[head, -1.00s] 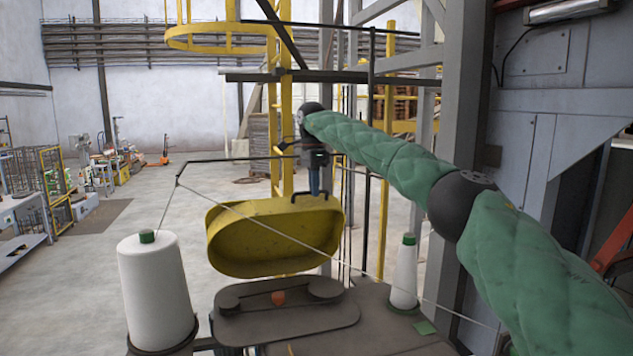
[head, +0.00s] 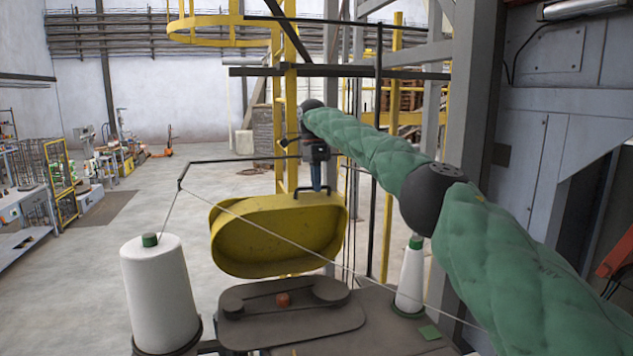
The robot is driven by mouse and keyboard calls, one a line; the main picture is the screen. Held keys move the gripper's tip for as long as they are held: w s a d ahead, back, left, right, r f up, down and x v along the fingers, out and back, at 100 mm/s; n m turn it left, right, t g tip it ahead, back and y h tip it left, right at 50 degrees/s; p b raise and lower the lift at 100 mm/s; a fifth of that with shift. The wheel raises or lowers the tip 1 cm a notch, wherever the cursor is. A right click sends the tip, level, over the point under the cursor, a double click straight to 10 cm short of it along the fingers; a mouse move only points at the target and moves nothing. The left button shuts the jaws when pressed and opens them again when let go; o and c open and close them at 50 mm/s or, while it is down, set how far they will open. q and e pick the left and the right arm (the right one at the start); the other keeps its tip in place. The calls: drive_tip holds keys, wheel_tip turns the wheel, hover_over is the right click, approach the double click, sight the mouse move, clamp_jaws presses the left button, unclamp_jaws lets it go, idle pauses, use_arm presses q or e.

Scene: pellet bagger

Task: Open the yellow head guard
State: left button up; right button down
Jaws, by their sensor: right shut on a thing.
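The yellow head guard (head: 278,238) stands tipped up behind the dark sewing head (head: 290,312), its hollow inner side facing me. Two round pulleys with a belt and a small red-orange part (head: 283,299) lie uncovered on the head. A black handle sits on the guard's top edge. My right gripper (head: 317,187) reaches down from the green-sleeved arm and is shut on this handle at the guard's upper right. The fingertips are small in view. My left gripper is not in view.
A large white thread cone (head: 158,295) stands at the left front and a smaller cone (head: 411,278) at the right. A thread runs from the dark rod (head: 235,160) across in front of the guard. A grey post (head: 474,130) and machine wall stand at right. The floor at left is open.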

drive_tip(key=c, duration=1.8)
unclamp_jaws()
drive_tip(key=shift+f, duration=0.45)
drive_tip(key=shift+c, duration=0.2)
drive_tip(key=o, duration=0.3)
drive_tip(key=shift+w+a, duration=0.1)
drive_tip(key=shift+w, duration=0.1)
drive_tip(key=shift+o, duration=0.3)
drive_tip(key=shift+w+f, duration=0.1)
drive_tip(key=shift+r, duration=0.25)
drive_tip(key=shift+r, duration=0.1)
